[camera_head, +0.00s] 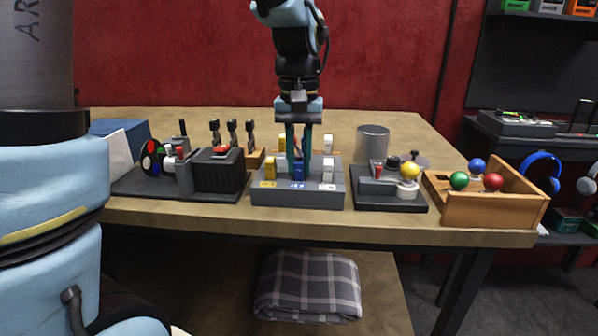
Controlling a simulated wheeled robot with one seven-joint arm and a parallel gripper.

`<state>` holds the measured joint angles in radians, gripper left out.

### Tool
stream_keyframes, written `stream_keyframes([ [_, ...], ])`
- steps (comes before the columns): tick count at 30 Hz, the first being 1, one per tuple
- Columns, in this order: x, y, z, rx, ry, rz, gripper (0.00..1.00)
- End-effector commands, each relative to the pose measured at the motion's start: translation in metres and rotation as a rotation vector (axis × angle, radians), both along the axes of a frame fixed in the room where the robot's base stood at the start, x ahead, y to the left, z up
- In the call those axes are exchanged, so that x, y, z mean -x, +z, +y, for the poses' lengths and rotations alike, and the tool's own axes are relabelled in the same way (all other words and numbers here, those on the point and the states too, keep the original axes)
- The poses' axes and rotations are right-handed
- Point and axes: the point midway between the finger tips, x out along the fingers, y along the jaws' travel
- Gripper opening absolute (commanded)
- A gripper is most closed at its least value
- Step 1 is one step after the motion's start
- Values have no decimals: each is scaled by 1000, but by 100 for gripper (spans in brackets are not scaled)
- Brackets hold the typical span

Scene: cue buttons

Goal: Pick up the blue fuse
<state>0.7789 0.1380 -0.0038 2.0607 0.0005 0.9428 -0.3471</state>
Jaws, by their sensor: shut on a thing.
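The blue fuse (298,170) stands in the front middle of the grey fuse block (335,198) on the wooden table. My gripper (298,165) points straight down over the block, and its two fingers are shut on the blue fuse from both sides. The fuse still appears to sit at its slot; I cannot tell whether it is raised at all. A yellow fuse (270,168) stands to its left and a white fuse (328,170) to its right. More fuses stand behind, partly hidden by my fingers.
To the left is a dark panel (125,184) with a black box (220,172) and levers. To the right are a panel with a yellow ball knob (410,170), a metal can (373,142) and a wooden box (490,212) with coloured balls. The table (400,126) is bare at the back right.

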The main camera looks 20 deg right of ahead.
Motion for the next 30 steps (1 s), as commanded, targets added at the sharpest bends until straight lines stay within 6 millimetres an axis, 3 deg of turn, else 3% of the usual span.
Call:
stream_keyframes([
  [5, -1, 9, -1, 2, 0, -2, 0],
  [18, -1, 87, -1, 2, 0, -1, 0],
  [23, 0, 99, 0, 0, 0, -1, 0],
  [30, 0, 100, 0, 0, 0, 0, 0],
])
